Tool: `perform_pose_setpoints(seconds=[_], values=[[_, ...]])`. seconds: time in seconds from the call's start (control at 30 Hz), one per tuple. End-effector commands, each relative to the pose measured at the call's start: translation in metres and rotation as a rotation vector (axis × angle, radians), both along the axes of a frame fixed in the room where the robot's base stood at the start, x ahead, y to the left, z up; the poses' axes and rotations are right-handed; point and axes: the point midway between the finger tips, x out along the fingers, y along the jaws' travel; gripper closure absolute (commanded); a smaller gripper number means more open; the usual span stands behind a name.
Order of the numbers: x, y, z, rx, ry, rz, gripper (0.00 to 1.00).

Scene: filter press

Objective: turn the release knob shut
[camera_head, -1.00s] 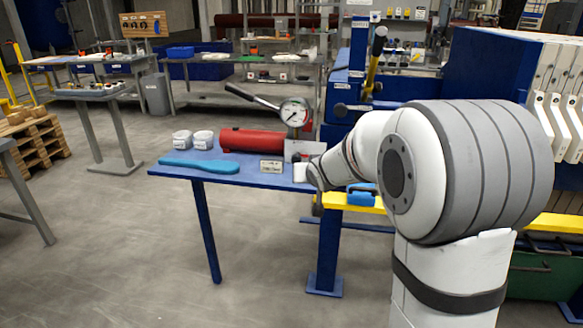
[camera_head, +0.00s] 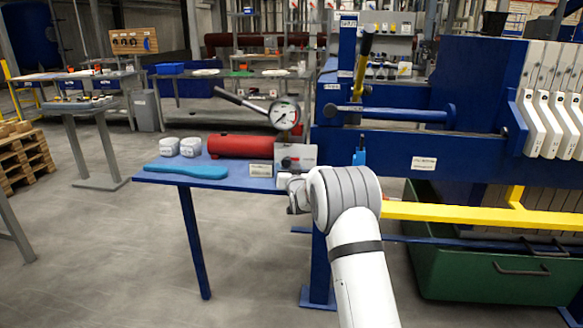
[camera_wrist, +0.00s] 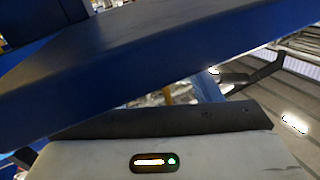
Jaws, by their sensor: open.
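The hand pump on the blue table has a red cylinder (camera_head: 238,146), a round gauge (camera_head: 284,113) and a long lever (camera_head: 240,101). A grey block (camera_head: 312,156) sits at its right end, with a small dark knob (camera_head: 287,162) on its front that looks like the release knob. The knob's angle is too small to read. My gripper (camera_head: 296,196) is at the table's front right edge, below and in front of the block, apart from the knob. It is open and looks empty. In the wrist view its fingertips are not visible.
The blue table (camera_head: 222,182) holds a light-blue pad (camera_head: 186,171), two white tubs (camera_head: 181,147) and a small sign (camera_head: 261,170). In the wrist view a blue slab edge (camera_wrist: 150,65) crosses close ahead. The filter press with its yellow rail (camera_head: 450,213) stands right.

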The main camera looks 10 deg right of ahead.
Motion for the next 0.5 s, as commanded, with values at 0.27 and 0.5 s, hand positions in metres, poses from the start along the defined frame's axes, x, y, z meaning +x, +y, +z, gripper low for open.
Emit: perform_pose_setpoints(seconds=[0.27,0.5], values=[[0.023,0.002,0.0,0.0,0.0,0.0,0.42],[0.025,0.002,0.0,0.0,0.002,0.0,0.42]])
